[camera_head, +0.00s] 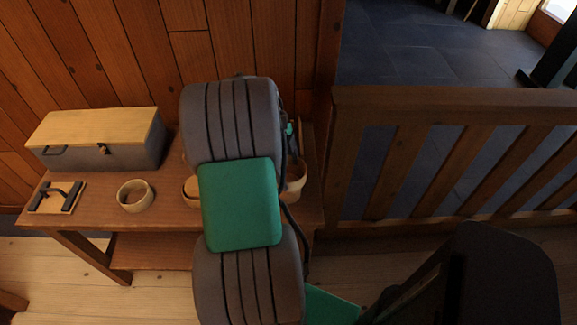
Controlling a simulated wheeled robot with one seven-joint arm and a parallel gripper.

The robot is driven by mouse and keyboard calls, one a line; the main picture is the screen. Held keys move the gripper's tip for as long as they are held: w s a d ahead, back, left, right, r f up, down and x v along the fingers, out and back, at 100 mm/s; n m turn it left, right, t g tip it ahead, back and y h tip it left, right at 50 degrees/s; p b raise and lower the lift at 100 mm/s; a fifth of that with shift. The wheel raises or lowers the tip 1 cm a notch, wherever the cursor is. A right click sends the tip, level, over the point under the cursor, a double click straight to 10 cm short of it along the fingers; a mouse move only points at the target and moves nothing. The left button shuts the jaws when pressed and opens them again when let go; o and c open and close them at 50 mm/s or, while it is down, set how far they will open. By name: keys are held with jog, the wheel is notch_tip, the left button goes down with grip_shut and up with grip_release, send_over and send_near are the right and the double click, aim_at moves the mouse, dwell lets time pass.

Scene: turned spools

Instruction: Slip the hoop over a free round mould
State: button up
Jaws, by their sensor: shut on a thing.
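A pale round wooden piece (137,208) with a raised rim and a hollow middle stands on the brown wooden bench (95,205). A second round wooden piece (190,188) is mostly hidden behind my arm, with only its left part showing. A third round piece (297,184) shows at the right edge of my arm, partly hidden. I cannot tell which of these are free moulds. My gripper is hidden behind my large grey and green arm links, and I cannot make out the hoop.
A grey box with a pale wooden lid (95,126) stands at the back left of the bench. A small board with a dark handle (57,197) lies at the front left. A wooden railing (450,104) runs to the right of the bench.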

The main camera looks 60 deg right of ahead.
aim_at(288, 179)
jog(key=shift+f+b, duration=1.75)
jog(key=shift+f, duration=0.8)
jog(key=shift+w, duration=0.1)
jog(key=shift+f+b, duration=0.2)
jog(key=shift+b, duration=0.4)
jog(key=o, duration=1.2)
jog(key=shift+r, duration=0.1)
jog(key=shift+r+p, duration=0.4)
jog(key=shift+r, duration=0.3)
